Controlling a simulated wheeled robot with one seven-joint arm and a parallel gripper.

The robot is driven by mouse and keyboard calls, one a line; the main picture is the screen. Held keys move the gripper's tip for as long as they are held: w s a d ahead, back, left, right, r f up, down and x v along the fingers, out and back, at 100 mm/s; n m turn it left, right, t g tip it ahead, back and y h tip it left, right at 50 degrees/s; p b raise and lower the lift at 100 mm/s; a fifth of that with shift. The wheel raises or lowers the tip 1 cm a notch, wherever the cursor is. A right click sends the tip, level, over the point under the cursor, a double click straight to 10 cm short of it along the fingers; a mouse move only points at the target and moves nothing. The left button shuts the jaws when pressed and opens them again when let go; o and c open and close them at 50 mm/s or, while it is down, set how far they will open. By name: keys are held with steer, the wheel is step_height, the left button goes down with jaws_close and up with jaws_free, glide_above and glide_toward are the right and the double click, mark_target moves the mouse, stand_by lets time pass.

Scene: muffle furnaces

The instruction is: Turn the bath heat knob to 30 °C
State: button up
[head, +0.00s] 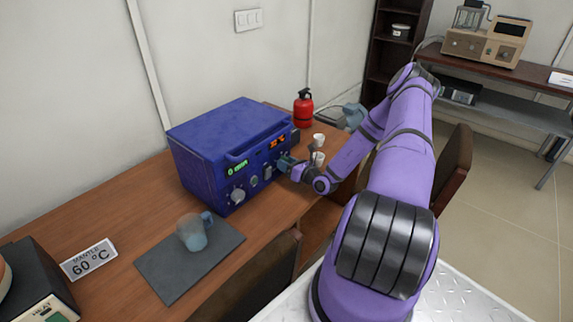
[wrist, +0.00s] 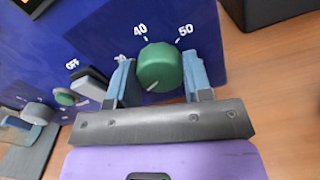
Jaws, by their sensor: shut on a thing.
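The bath heat knob (wrist: 160,66) is a round green dial on the blue front of a boxy unit (head: 222,140). The numbers 40 and 50 show above it in the wrist view. A pale line on the knob's face points to the lower left. My gripper (wrist: 161,76) has one finger on each side of the knob and is shut on it. In the head view my gripper (head: 286,164) is at the right part of the unit's front and hides the knob.
Left of the knob are a switch marked OFF (wrist: 90,84), a small green button (wrist: 65,97) and a grey knob (wrist: 37,113). A blue mug (head: 192,234) stands on a grey mat (head: 165,275). A "MANTLE 60 °C" sign (head: 89,259) and a red extinguisher (head: 303,108) flank the unit.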

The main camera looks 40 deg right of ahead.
steer(key=m, duration=0.5)
steer(key=shift+m, duration=0.4)
steer(key=m, duration=0.4)
steer(key=shift+m, duration=0.4)
steer(key=o, duration=0.9)
steer(key=s, duration=0.3)
steer(key=s+d, duration=0.1)
steer(key=s, duration=0.6)
steer(key=shift+s+d, duration=0.3)
steer(key=shift+s, duration=0.1)
